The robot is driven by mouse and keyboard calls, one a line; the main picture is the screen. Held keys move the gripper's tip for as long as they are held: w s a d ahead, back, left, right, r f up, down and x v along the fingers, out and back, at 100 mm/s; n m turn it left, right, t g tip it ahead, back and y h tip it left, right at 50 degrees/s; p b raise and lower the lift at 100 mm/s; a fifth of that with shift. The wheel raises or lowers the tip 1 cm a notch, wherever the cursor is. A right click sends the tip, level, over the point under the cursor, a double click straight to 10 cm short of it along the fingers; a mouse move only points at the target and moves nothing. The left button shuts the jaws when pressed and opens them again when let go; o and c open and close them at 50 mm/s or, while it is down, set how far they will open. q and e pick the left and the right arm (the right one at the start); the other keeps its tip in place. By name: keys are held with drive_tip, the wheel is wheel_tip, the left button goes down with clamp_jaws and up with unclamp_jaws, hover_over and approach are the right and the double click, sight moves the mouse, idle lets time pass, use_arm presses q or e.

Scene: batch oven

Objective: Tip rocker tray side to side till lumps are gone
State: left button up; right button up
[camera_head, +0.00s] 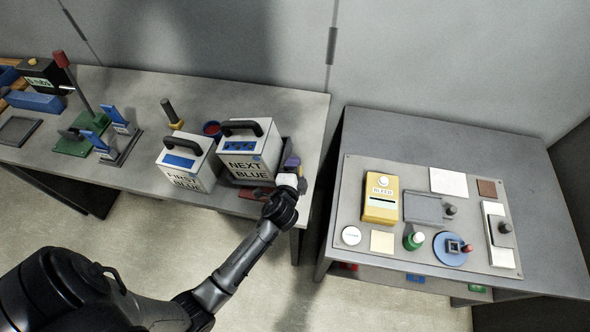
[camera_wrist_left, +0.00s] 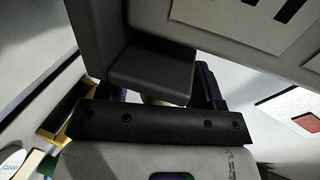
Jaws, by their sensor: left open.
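My left gripper (camera_head: 291,178) is open at the right side of a white box marked NEXT BLUE (camera_head: 245,152), by the table's right edge. A small purple piece (camera_head: 291,162) shows right beside the gripper. In the left wrist view, a dark block (camera_wrist_left: 150,75) stands behind a black bolted bar (camera_wrist_left: 165,122), close to a white printed panel (camera_wrist_left: 240,35). No rocker tray or lumps can be clearly made out; the box and my arm hide part of this corner. My right gripper is out of view.
A box marked FIRST BLUE (camera_head: 188,180) stands left of the NEXT BLUE box. A green-based lever stand (camera_head: 75,145) is further left. Across a gap, the right table carries a panel with a yellow unit (camera_head: 381,205), a grey tray (camera_head: 422,208) and a blue disc (camera_head: 447,257).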

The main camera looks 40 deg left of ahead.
use_arm(q)
drive_tip(key=shift+s, duration=0.1)
drive_tip(key=v, duration=1.3)
drive_tip(key=shift+s, duration=0.3)
drive_tip(key=shift+d+r, duration=0.1)
